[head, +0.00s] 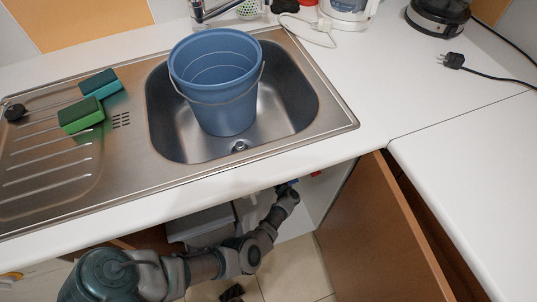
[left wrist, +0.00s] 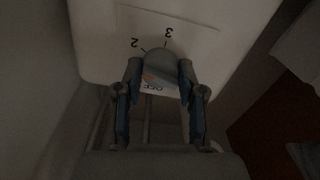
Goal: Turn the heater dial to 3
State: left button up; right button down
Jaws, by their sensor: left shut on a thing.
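The heater dial (left wrist: 163,64) is a rounded grey knob on the pale heater body (left wrist: 105,42) in the left wrist view. The marks 2, 3 and OFF show around it, upside down; where its pointer stands is unclear. My left gripper (left wrist: 160,76) is shut on the dial, with one finger on each side. In the head view my left arm reaches under the counter into the open cabinet, and the gripper (head: 284,187) is partly hidden by the counter edge. The dial cannot be made out there. My right gripper is in neither view.
An open brown cabinet door (head: 385,235) stands just right of my left arm. The steel sink (head: 290,100) above holds a blue bucket (head: 228,112). Two sponges (head: 82,116) lie on the drainer. A black plug (head: 453,60) lies on the white counter (head: 400,105).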

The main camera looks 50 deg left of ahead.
pick_arm(q)
jog(key=m, duration=0.3)
jog(key=shift+w+a+r+m, duration=0.1)
jog(key=shift+a+r+m, duration=0.2)
jog(key=shift+r, duration=0.05)
jog(key=m, duration=0.3)
jog(key=shift+w+m, duration=0.1)
jog(key=shift+m, duration=0.2)
jog(key=m, duration=0.5)
jog(key=shift+w+d, duration=0.1)
jog(key=shift+d, duration=0.05)
jog(key=shift+d+f+m, duration=0.1)
jog(key=shift+m, duration=0.8)
jog(key=shift+w, duration=0.1)
jog(key=shift+d+f+m, duration=0.1)
jog(key=shift+d+m, duration=0.05)
jog(key=shift+m, duration=0.15)
jog(key=o, duration=1)
jog(key=shift+c, duration=0.2)
jog(key=shift+o, duration=1)
jog(key=shift+f, duration=0.2)
